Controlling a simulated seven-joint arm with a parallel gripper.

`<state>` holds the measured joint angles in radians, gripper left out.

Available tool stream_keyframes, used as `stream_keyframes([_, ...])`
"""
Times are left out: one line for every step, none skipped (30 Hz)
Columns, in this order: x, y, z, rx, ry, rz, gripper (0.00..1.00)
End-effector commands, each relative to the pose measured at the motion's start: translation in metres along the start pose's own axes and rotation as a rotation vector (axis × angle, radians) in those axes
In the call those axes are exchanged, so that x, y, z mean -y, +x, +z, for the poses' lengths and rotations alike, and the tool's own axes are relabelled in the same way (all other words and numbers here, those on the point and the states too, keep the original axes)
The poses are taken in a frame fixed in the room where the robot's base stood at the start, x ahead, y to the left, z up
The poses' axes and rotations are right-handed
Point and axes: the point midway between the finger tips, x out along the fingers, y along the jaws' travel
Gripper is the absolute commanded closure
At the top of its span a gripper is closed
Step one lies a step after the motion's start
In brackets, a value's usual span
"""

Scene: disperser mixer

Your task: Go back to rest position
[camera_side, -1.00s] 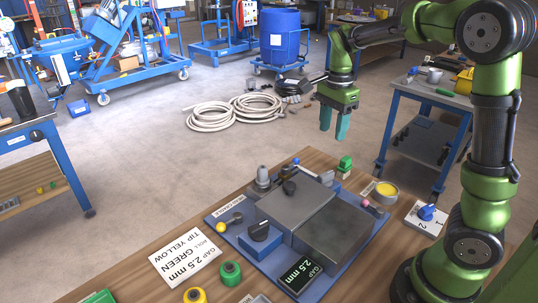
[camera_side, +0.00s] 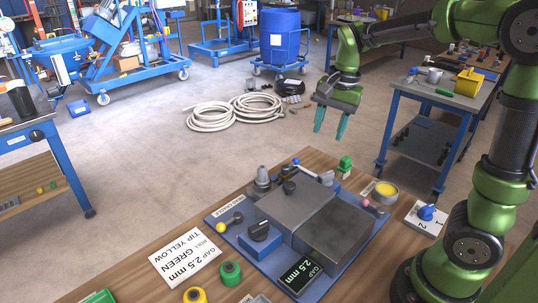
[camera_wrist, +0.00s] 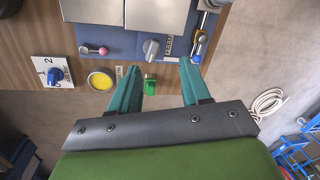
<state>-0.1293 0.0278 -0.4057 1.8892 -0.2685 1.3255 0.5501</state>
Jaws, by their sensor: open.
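My gripper (camera_side: 330,138) hangs in the air beyond the far edge of the wooden workbench, above the grey floor. Its two teal fingers are apart with nothing between them. In the wrist view, the gripper (camera_wrist: 160,74) is also open and empty. A small green object (camera_wrist: 150,84) on the bench lies below the fingers in the wrist view.
A paper card (camera_side: 184,255) and green and yellow rollers lie at the front. A blue cart (camera_side: 428,135) stands behind right; coiled hoses (camera_side: 235,112) lie on the floor.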

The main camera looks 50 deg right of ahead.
Motion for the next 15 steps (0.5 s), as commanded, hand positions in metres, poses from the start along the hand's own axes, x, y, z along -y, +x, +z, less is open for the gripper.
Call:
stream_keyframes([-0.004, -0.003, 0.015, 0.006, -0.102, -0.05, 0.53])
stream_keyframes([-0.006, -0.004, 0.023, 0.007, -0.167, -0.08, 0.53])
stream_keyframes([-0.009, -0.006, 0.035, 0.002, -0.253, -0.119, 0.53])
stream_keyframes([-0.011, -0.008, 0.044, -0.004, -0.317, -0.149, 0.53])
stream_keyframes([-0.014, -0.01, 0.054, -0.012, -0.38, -0.181, 0.53])
stream_keyframes([-0.019, -0.012, 0.067, -0.029, -0.465, -0.221, 0.53])
stream_keyframes([-0.023, -0.015, 0.076, -0.046, -0.526, -0.252, 0.53])
stream_keyframes([-0.027, -0.016, 0.086, -0.064, -0.587, -0.281, 0.53])
stream_keyframes([-0.033, -0.018, 0.098, -0.092, -0.66, -0.317, 0.53])
stream_keyframes([-0.037, -0.02, 0.106, -0.114, -0.708, -0.341, 0.53])
stream_keyframes([-0.042, -0.021, 0.113, -0.137, -0.752, -0.361, 0.53])
stream_keyframes([-0.047, -0.021, 0.122, -0.164, -0.798, -0.384, 0.53])
stream_keyframes([-0.051, -0.022, 0.127, -0.184, -0.825, -0.399, 0.53])
stream_keyframes([-0.055, -0.023, 0.132, -0.201, -0.844, -0.411, 0.53])
stream_keyframes([-0.059, -0.024, 0.136, -0.22, -0.861, -0.425, 0.53])
